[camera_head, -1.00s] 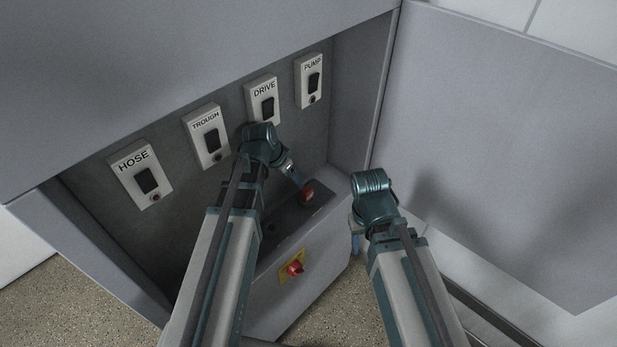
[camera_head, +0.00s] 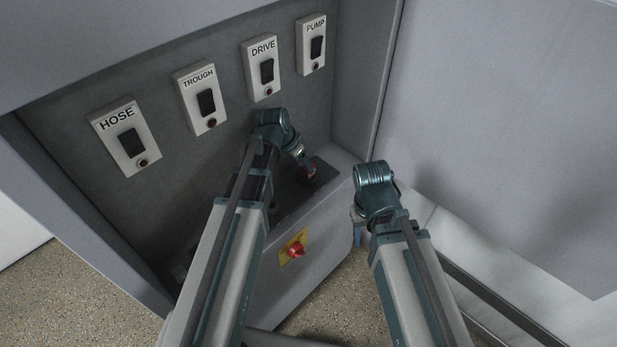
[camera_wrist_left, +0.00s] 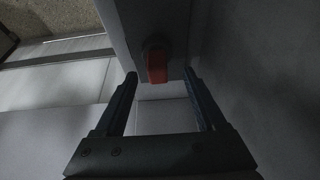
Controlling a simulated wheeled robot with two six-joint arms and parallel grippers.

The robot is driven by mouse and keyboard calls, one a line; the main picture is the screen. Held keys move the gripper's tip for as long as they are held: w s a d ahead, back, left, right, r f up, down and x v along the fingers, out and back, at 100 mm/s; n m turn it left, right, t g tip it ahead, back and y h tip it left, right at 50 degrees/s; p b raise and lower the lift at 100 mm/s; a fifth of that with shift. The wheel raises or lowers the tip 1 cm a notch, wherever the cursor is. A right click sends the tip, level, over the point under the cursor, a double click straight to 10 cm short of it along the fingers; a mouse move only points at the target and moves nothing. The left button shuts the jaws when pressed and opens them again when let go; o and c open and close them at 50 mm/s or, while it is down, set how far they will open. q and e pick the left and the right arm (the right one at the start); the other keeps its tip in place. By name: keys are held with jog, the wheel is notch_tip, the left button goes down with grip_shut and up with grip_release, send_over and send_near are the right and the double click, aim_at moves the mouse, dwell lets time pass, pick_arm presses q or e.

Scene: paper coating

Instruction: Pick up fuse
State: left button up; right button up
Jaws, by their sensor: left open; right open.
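A red piece that looks like the fuse (camera_head: 309,173) sits on the dark recessed top of the low grey box, below the DRIVE and PUMP switches. In the left wrist view the red fuse (camera_wrist_left: 157,66) shows just beyond and between the fingertips, with a dark round part behind it. My left gripper (camera_head: 304,160) is open and close to the fuse, partly covering it in the head view. Both of its fingers (camera_wrist_left: 160,76) show apart, with nothing held. My right gripper (camera_head: 358,234) hangs low right of the box, mostly hidden behind its own wrist.
Switch plates HOSE (camera_head: 125,137), TROUGH (camera_head: 201,99), DRIVE (camera_head: 262,68) and PUMP (camera_head: 311,45) line the back wall. A red knob (camera_head: 296,250) on a yellow plate is on the box front (camera_head: 325,245). A grey side panel (camera_head: 500,130) stands to the right.

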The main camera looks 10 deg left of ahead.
pick_arm(q)
jog(key=b+x, duration=0.4)
jog(key=x, duration=0.1)
jog(key=shift+w+d, duration=0.4)
jog(key=shift+d, duration=0.05)
jog(key=shift+r, duration=0.15)
jog(key=shift+c, duration=0.3)
grip_shut()
